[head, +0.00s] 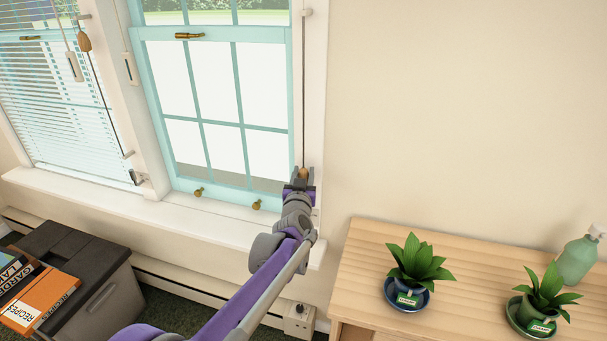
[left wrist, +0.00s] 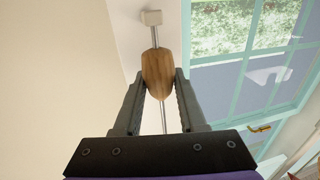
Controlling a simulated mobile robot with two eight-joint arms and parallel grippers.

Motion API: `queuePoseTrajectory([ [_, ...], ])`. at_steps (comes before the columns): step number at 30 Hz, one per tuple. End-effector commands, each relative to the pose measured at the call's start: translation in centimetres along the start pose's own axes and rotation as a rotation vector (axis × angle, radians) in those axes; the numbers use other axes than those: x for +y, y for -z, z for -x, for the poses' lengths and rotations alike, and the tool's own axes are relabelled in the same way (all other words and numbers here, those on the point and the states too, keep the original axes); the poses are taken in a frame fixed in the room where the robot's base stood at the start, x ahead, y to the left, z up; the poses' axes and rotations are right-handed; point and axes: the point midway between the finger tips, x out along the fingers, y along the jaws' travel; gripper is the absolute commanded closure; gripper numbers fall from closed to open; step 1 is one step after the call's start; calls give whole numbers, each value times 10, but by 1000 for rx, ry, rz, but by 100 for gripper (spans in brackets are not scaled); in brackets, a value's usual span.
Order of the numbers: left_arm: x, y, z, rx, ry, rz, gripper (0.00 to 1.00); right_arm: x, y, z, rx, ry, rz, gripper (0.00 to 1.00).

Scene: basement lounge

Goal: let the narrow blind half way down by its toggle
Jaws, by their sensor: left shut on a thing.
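The wooden toggle (head: 304,173) is on a thin taut cord that runs down the right side of the right window frame from a small white fitting (head: 307,12) near the top. In the left wrist view the brown toggle (left wrist: 157,74) sits between the two dark fingers. My left gripper (head: 301,181) is shut on the toggle, low by the sill's right end. The right window (head: 210,80) shows bare teal-framed panes, with no slats in view. Its top is cut off, so I cannot see the narrow blind there. My right gripper is not in view.
A slatted blind (head: 60,110) covers the left window, with another wooden toggle (head: 84,41) on its cord. A wooden cabinet (head: 365,240) with potted plants (head: 418,262) and a green bottle (head: 577,260) stands right. A grey bin (head: 105,285) and books (head: 40,298) are lower left.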

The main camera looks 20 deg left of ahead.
Motion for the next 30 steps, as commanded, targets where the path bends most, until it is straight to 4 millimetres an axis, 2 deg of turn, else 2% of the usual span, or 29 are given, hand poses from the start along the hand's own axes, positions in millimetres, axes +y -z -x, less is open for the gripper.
queuePoseTrajectory([
  [11,0,0,0,-1,-1,0,100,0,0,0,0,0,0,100],
  [16,0,13,0,0,0,0,100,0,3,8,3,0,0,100],
  [20,0,39,1,2,0,0,100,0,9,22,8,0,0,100],
  [30,0,126,0,2,0,0,100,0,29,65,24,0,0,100],
])
